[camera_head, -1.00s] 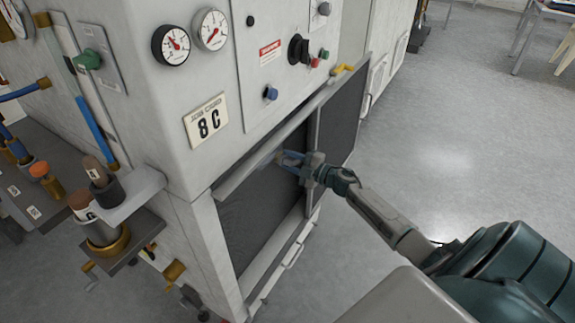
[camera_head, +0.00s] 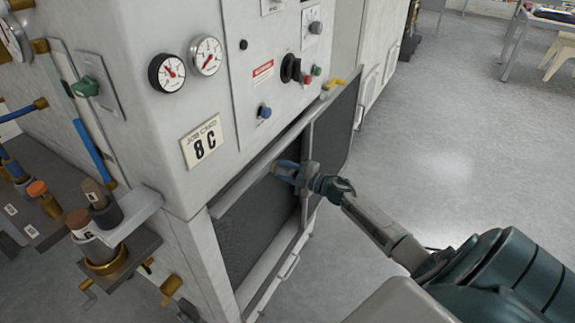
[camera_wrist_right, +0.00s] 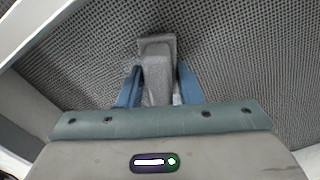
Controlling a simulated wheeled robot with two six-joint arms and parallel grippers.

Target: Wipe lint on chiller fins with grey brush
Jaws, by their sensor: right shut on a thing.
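The grey brush (camera_wrist_right: 157,75) is between the blue fingers of my right gripper (camera_wrist_right: 158,90), which is shut on it. In the wrist view its grey head lies over the fins, and whether it touches them is hard to tell. In the head view my right gripper (camera_head: 281,170) is in front of the upper part of the opening, with the brush mostly hidden. The chiller fins (camera_head: 248,228) are a dark, fine-textured panel low in the cabinet; they fill the wrist view's background (camera_wrist_right: 245,60). I cannot make out lint. My left gripper is not in view.
The pale cabinet (camera_head: 180,130) rises above the fins. A dark open door panel (camera_head: 335,125) stands just beyond my right gripper. A shelf with corked holders (camera_head: 103,230) projects at the left. Bare floor (camera_head: 440,150) lies to the right.

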